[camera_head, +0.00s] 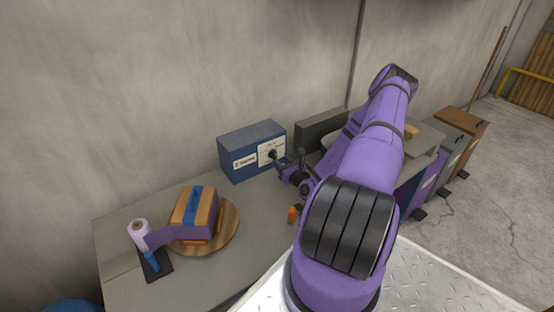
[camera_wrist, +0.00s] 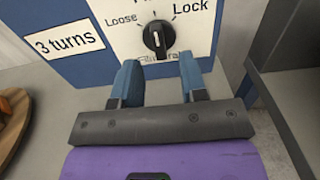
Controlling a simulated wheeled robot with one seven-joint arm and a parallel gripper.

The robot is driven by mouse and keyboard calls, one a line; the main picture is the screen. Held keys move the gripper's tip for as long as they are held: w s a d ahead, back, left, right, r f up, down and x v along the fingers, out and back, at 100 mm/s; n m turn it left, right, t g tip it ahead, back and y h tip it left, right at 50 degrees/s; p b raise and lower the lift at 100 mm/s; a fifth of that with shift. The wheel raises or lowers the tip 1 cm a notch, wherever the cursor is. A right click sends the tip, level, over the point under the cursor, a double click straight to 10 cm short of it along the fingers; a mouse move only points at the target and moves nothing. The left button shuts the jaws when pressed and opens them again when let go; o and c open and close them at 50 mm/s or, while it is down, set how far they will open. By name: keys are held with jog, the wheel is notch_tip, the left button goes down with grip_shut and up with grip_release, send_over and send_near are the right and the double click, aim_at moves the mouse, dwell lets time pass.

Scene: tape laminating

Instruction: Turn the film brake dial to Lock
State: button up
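The film brake dial (camera_wrist: 156,38) is a round black knob on a white panel, with "Loose" printed to its left and "Lock" to its upper right. Its pale mark shows on the knob's face, pointing roughly upward between the two words. The dial also shows in the head view (camera_head: 273,154) on the front of a blue box (camera_head: 252,140). My gripper (camera_wrist: 160,62) is open, its two blue fingers just short of the dial and spread wider than it. Nothing is between them. In the head view my gripper (camera_head: 284,161) is just in front of the panel.
A "3 turns" label (camera_wrist: 63,43) is left of the dial. A wooden turntable (camera_head: 231,232) bears a box partly wrapped in purple film, with a film roll (camera_head: 140,229) beside it. A small orange object (camera_head: 292,214) stands on the grey table (camera_head: 262,212). A dark block (camera_head: 321,130) is right of the blue box.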

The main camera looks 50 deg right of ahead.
aim_at(274, 155)
jog(key=shift+x, duration=1.75)
grip_shut()
jog(key=shift+m, duration=0.4)
jog(key=m, duration=0.4)
jog(key=shift+a+m, duration=0.1)
jog(key=shift+m, duration=2.5)
